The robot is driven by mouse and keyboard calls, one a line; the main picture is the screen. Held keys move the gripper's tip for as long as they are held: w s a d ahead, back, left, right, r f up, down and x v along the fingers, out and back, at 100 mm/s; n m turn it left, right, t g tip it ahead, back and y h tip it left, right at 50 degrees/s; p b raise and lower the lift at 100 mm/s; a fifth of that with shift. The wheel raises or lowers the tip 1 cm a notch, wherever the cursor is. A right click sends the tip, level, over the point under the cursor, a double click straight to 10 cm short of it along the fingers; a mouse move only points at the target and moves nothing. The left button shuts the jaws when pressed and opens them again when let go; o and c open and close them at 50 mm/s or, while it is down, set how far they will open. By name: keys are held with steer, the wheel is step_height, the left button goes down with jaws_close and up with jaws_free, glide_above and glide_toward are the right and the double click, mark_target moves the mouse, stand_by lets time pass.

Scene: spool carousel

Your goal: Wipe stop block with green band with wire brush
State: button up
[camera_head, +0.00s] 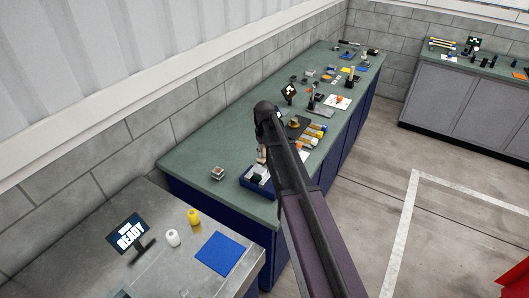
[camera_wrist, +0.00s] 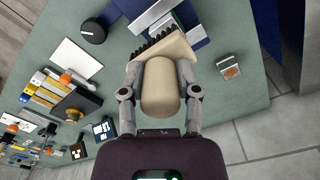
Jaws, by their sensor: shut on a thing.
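The wire brush (camera_wrist: 161,92) has a beige handle and a row of dark bristles along one edge. My gripper (camera_wrist: 160,70) is shut on it, with one finger on each side, in the wrist view. In the head view my arm covers most of my gripper; a beige bit of the brush (camera_head: 262,155) shows above the blue tray (camera_head: 262,192). I cannot make out a green band on any block. A small pale block with an orange-brown top (camera_head: 218,173) stands alone on the green bench; it also shows in the wrist view (camera_wrist: 230,68).
The blue tray (camera_wrist: 202,43) lies just beyond the brush and holds pale and dark pieces. A black round object (camera_wrist: 93,31) and a white sheet (camera_wrist: 76,58) lie left of it. Several tools crowd the bench farther along. Bench around the small block is clear.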

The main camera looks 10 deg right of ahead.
steer(key=shift+r+p, duration=1.05)
steer(key=shift+r, duration=0.25)
steer(key=shift+f, duration=0.1)
